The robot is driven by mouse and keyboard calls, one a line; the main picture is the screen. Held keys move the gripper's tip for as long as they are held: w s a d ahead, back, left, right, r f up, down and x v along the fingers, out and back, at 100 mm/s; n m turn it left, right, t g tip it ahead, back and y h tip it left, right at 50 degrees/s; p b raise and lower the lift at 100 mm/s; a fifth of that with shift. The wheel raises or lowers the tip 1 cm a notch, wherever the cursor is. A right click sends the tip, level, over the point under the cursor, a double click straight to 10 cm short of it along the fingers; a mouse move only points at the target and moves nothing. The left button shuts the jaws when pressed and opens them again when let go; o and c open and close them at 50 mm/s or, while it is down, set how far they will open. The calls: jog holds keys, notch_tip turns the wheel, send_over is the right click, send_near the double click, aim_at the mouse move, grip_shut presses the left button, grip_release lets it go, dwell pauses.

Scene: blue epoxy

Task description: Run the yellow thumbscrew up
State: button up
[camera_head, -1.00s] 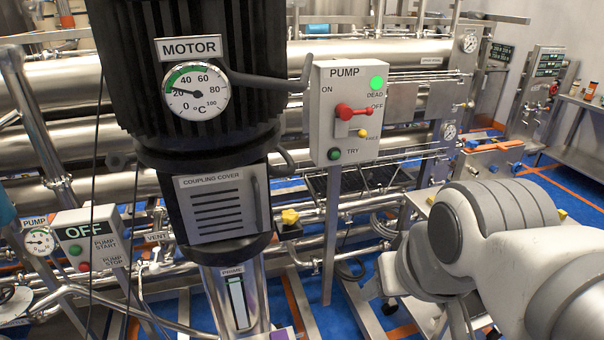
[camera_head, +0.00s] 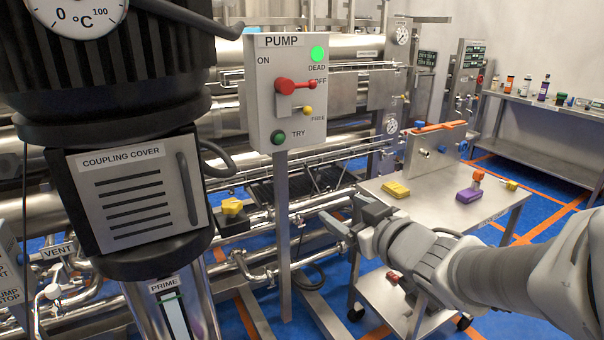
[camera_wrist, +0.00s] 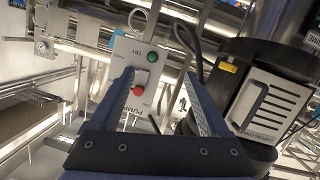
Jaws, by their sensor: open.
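A yellow star-shaped thumbscrew (camera_head: 233,206) sits on a small black block just right of the coupling cover (camera_head: 130,192). In the wrist view a small yellow patch (camera_wrist: 229,68) beside the upside-down coupling cover (camera_wrist: 272,104) looks like the same thumbscrew. My gripper (camera_head: 345,214) is open and empty, right of the thumbscrew and apart from it, with the pump switch post between them in the picture. In the wrist view my two fingers (camera_wrist: 156,85) stand wide apart, with the pump box showing between them.
The pump box (camera_head: 286,95) stands on a thin post (camera_head: 284,235). A steel cart (camera_head: 432,203) at right bears a yellow block (camera_head: 396,189) and a purple block (camera_head: 469,195). A vertical handle (camera_head: 188,188) juts from the coupling cover. Pipes lie behind.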

jog(key=s+a+f+n+g+y+b, duration=0.2)
jog(key=s+a+f+n+y+b, duration=0.1)
jog(key=a+f+y+b, duration=0.3)
jog(key=g+y+p, duration=0.1)
jog(key=y+p, duration=0.1)
jog(key=p, duration=1)
send_near(238, 209)
jog(key=x, duration=1)
jog(key=shift+w+a+r, duration=0.1)
jog(key=shift+a+r, duration=0.05)
jog(key=shift+a, duration=0.1)
jog(key=shift+c, duration=0.3)
grip_shut()
